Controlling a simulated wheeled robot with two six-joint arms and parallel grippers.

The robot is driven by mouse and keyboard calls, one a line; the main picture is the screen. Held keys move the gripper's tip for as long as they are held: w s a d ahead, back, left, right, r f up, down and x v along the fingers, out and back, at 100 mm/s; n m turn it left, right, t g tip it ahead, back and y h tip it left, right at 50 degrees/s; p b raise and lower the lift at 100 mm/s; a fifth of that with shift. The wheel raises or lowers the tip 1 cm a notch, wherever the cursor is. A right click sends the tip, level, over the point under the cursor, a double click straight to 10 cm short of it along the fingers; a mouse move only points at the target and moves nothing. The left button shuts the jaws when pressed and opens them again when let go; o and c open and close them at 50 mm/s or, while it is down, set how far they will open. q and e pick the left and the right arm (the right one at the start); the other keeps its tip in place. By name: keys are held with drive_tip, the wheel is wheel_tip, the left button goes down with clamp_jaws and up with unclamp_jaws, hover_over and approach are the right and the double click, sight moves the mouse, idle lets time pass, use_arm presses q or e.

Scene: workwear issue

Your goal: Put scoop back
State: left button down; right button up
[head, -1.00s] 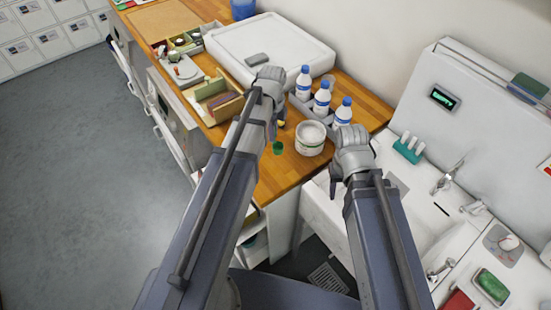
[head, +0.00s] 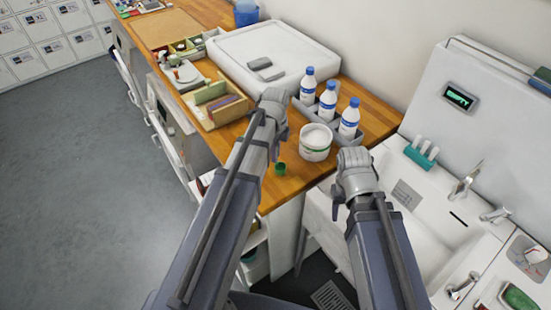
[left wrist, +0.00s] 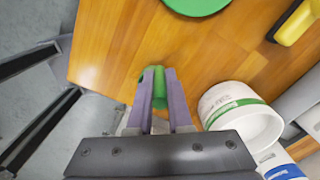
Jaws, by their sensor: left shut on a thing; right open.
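My left gripper (left wrist: 161,88) is shut on a small green thing (left wrist: 152,86), which looks like the scoop. It also shows in the head view (head: 280,168), over the wooden counter near its end. Only part of it shows, and its lower part is hard to make out. The open white tub (head: 315,143) stands on the counter to the right of the scoop, apart from it. Its green label band shows in the left wrist view (left wrist: 238,112). A flat green disc (left wrist: 195,4) lies at the top of that view. My right gripper (head: 341,205) is open and empty beside the sink.
Three blue-capped bottles (head: 327,100) stand in a grey holder behind the tub. A yellow-handled item (left wrist: 296,22) lies near the disc. A wooden organizer (head: 222,110) and a large white lidded box (head: 265,60) stand farther back. The sink (head: 425,210) is at right.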

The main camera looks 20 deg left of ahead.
use_arm(q)
drive_tip(key=shift+f, duration=0.1)
use_arm(e)
drive_tip(key=shift+f, duration=0.15)
use_arm(q)
drive_tip(key=shift+f, duration=0.1)
use_arm(e)
drive_tip(key=shift+f, duration=0.1)
use_arm(q)
drive_tip(key=shift+f, duration=0.15)
use_arm(e)
drive_tip(key=shift+f, duration=0.15)
use_arm(q)
drive_tip(key=c, duration=0.8)
unclamp_jaws()
drive_tip(key=shift+c, duration=0.2)
wheel_tip(320, 180, up, 13)
drive_tip(key=p, duration=1.2)
drive_tip(key=shift+f, duration=0.2)
drive_tip(key=s+d+n+y, duration=0.1)
drive_tip(key=s+d+n, duration=1.1)
drive_tip(key=s+n, duration=0.3)
drive_tip(key=shift+s+d, duration=0.35)
drive_tip(key=shift+s, duration=0.1)
use_arm(e)
wheel_tip(320, 180, up, 12)
drive_tip(key=shift+r, duration=0.25)
